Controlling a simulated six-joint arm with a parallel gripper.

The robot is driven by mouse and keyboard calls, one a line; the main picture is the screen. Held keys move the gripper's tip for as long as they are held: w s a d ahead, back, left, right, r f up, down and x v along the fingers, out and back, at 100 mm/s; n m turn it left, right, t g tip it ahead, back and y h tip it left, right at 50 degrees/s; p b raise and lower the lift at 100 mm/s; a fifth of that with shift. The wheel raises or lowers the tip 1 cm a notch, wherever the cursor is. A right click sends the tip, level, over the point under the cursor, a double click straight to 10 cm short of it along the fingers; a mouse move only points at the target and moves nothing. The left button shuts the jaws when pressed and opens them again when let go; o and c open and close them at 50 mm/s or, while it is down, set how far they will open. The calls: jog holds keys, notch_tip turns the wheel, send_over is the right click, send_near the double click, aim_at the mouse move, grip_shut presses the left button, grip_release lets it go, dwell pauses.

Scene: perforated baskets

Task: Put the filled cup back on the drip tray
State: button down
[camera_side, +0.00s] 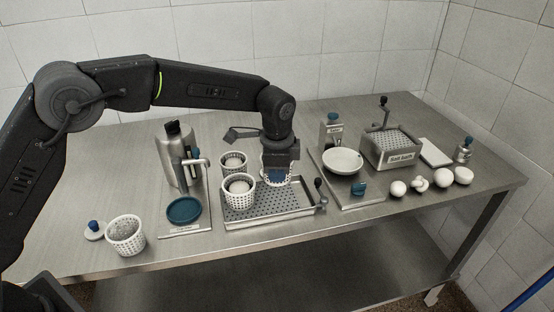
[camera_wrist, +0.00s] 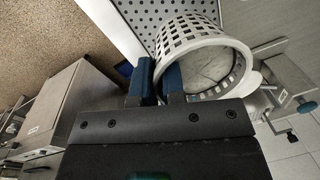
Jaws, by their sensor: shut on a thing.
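My gripper (camera_side: 277,172) is shut on the wall of a white perforated cup (camera_side: 268,180) above the right part of the perforated drip tray (camera_side: 265,206). In the wrist view the blue finger pads (camera_wrist: 158,80) pinch the near side of the cup (camera_wrist: 188,34), and a pale mass shows inside. The perforated tray surface (camera_wrist: 143,14) lies close beyond it. Whether the cup's base touches the tray is hidden. Two more white cups with pale contents stand at the tray's left: a back cup (camera_side: 233,170) and a front cup (camera_side: 239,200).
An apparently empty perforated cup (camera_side: 126,246) stands at the front left. A metal jug (camera_side: 175,160) and a stand with a blue disc (camera_side: 184,210) are left of the tray. A white bowl (camera_side: 342,163), a salt bath (camera_side: 391,152) and several white balls (camera_side: 398,188) are right.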

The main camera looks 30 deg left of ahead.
aim_at(277, 185)
jog(key=shift+f, duration=2.45)
jog(key=shift+f, duration=0.65)
jog(key=c, duration=1.1)
grip_release()
jog(key=shift+r, duration=0.1)
jog(key=shift+r, duration=3.95)
